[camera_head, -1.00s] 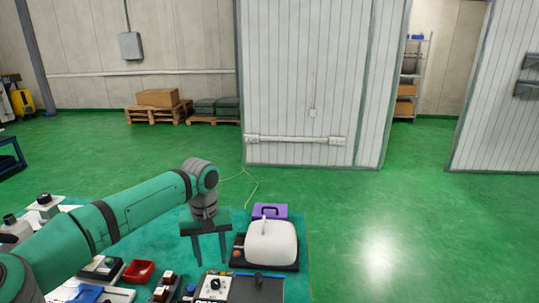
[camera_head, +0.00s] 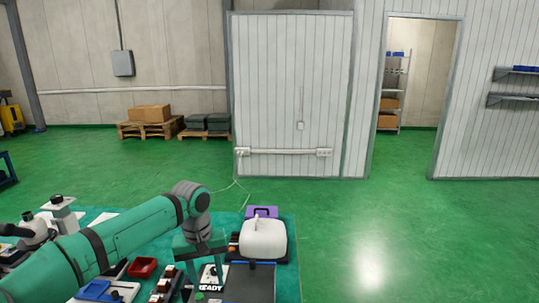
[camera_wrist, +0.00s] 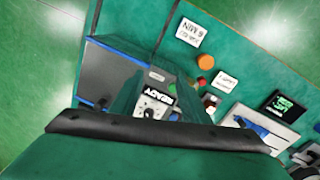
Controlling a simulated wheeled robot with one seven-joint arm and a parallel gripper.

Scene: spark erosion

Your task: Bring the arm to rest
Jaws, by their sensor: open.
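My gripper (camera_head: 204,266) hangs with its fingers pointing down over the teal worktable (camera_head: 288,285) in the head view. Its fingers are apart and nothing shows between them. The arm reaches in from the lower left, with its wrist bent down. In the wrist view a dark gripper part crosses the lower middle, and the table with its labelled items lies beyond. The fingertips' height above the table is hard to judge.
A white rounded container (camera_head: 263,239) stands right of the gripper, with a purple box (camera_head: 262,212) behind it. A red tray (camera_head: 142,267) lies to the left. A microscope-like device (camera_head: 62,212) stands at the far left. Green floor right of the table is clear.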

